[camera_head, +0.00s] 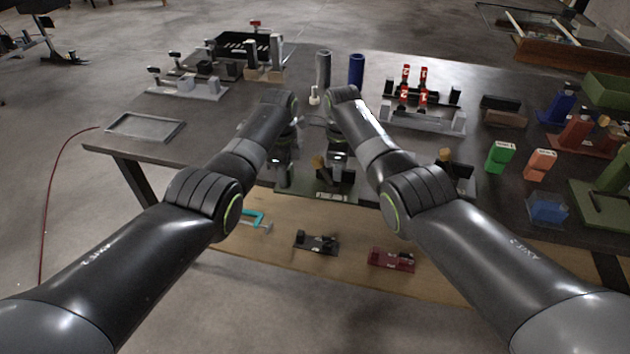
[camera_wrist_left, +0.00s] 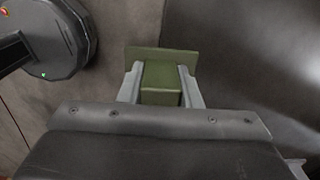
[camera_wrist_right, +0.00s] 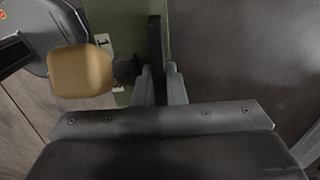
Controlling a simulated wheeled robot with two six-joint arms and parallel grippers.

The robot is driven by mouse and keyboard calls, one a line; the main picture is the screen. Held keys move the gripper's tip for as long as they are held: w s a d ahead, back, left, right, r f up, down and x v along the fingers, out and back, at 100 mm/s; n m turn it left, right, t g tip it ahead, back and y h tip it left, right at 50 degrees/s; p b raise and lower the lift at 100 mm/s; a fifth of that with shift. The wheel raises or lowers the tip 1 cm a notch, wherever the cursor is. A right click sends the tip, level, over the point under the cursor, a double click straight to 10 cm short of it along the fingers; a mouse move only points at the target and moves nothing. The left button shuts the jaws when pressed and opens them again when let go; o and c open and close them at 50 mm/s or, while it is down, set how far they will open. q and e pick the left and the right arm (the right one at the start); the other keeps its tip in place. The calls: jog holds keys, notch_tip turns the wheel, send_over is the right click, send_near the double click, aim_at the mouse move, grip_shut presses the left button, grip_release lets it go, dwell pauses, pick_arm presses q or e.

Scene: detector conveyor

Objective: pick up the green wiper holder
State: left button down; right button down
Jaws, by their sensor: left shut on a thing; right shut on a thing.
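The green wiper holder (camera_head: 345,186) is at the front edge of the table, between and below my two wrists, which partly hide it. My left gripper (camera_head: 283,160) is shut on a green block of the holder (camera_wrist_left: 162,73), with one finger on each side. My right gripper (camera_head: 338,160) is shut on a thin dark upright part (camera_wrist_right: 154,45) beside the holder's green plate (camera_wrist_right: 128,20). A tan block (camera_wrist_right: 80,72) sits left of the right fingers. Whether the holder touches the table is hidden.
A green box (camera_head: 500,155) and an orange box (camera_head: 540,164) stand to the right. A grey tray (camera_head: 145,127) lies at the left. Black (camera_head: 316,242) and dark red (camera_head: 391,259) parts lie on the lower wooden shelf. Grey (camera_head: 323,70) and blue (camera_head: 356,70) cylinders stand behind my wrists.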

pick_arm(q)
jog(key=shift+r, duration=0.15)
pick_arm(e)
jog(key=shift+w+r, duration=0.1)
jog(key=shift+r, duration=0.05)
